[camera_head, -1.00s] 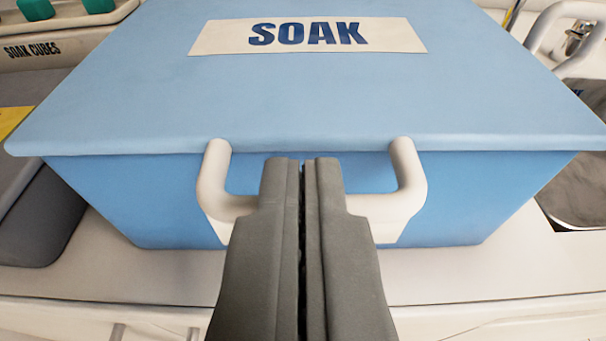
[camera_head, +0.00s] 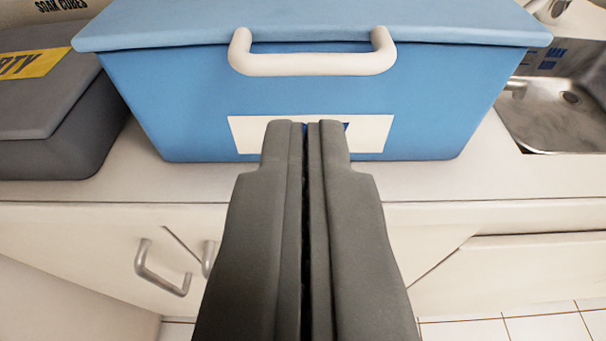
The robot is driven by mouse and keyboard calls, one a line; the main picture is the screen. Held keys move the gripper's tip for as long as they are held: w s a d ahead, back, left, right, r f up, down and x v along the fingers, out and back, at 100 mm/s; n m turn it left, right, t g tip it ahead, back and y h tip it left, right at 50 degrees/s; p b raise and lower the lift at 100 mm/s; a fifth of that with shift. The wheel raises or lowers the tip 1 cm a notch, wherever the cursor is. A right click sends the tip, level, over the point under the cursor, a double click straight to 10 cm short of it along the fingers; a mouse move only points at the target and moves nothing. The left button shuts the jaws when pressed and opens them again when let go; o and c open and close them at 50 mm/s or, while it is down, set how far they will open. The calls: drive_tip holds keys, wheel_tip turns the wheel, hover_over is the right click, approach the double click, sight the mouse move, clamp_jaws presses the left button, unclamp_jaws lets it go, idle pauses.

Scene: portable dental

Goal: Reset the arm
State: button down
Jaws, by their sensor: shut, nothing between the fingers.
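My gripper (camera_head: 305,128) is in the lower middle of the view, its two dark grey fingers together with nothing between them. It points toward the front of a blue box (camera_head: 180,110) with a lighter blue lid, which looks closed. A pale U-shaped handle (camera_head: 312,63) sticks out at the lid's front edge, above the fingertips in the picture and clear of them. The fingertips cover the middle of a white label (camera_head: 370,134) on the box front, so its text is mostly hidden. I cannot tell how far the fingertips are from the box.
A dark grey box (camera_head: 50,140) with a yellow label stands at the left. A metal sink (camera_head: 560,115) is set in the pale counter (camera_head: 480,180) at the right. Below are cabinet fronts with metal handles (camera_head: 162,270), and a tiled floor (camera_head: 540,328).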

drive_tip(key=shift+s+f, duration=0.4)
drive_tip(key=shift+s, duration=0.25)
drive_tip(key=shift+s+f, duration=0.4)
drive_tip(key=shift+s, duration=0.25)
drive_tip(key=w+d+f+n+g+y, duration=0.1)
drive_tip(key=d+f+g, duration=0.15)
drive_tip(key=d, duration=0.85)
drive_tip(key=s+d+r+t, duration=0.2)
drive_tip(key=d+r+t, duration=0.2)
drive_tip(key=d+r, duration=0.7)
wheel_tip(320, 180, up, 2)
drive_tip(key=shift+s+d+r+t, duration=0.15)
drive_tip(key=shift+d+r+t, duration=0.1)
drive_tip(key=shift+t, duration=0.1)
